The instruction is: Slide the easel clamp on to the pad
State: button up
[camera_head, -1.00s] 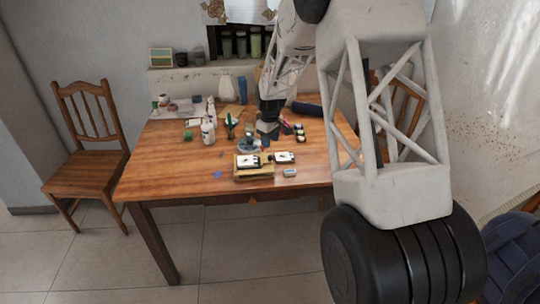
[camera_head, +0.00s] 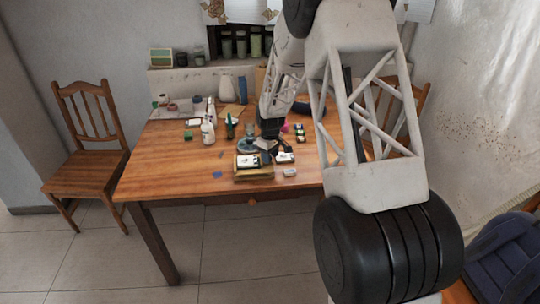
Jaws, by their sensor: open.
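A small light-wood stand (camera_head: 254,177), which looks like the easel, sits near the front edge of the table. A white pad-like piece with dark marks (camera_head: 247,160) lies on it. A second white piece with dark marks (camera_head: 285,158) is just right of the stand. I cannot tell for sure which piece is the clamp and which is the pad. My gripper (camera_head: 273,147) is open, pointing down just behind and above the gap between the two white pieces. Its fingertips are small and partly blend with dark items; I see nothing held.
A small grey block (camera_head: 290,172) lies right of the stand. The wooden table (camera_head: 165,175) is clear at left front. A chair (camera_head: 85,145) stands left.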

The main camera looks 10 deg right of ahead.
grip_shut()
jog(key=shift+a, duration=0.9)
grip_release()
jog(key=shift+r, duration=0.1)
notch_tip(320, 180, up, 8)
dwell(0.6)
dwell(0.3)
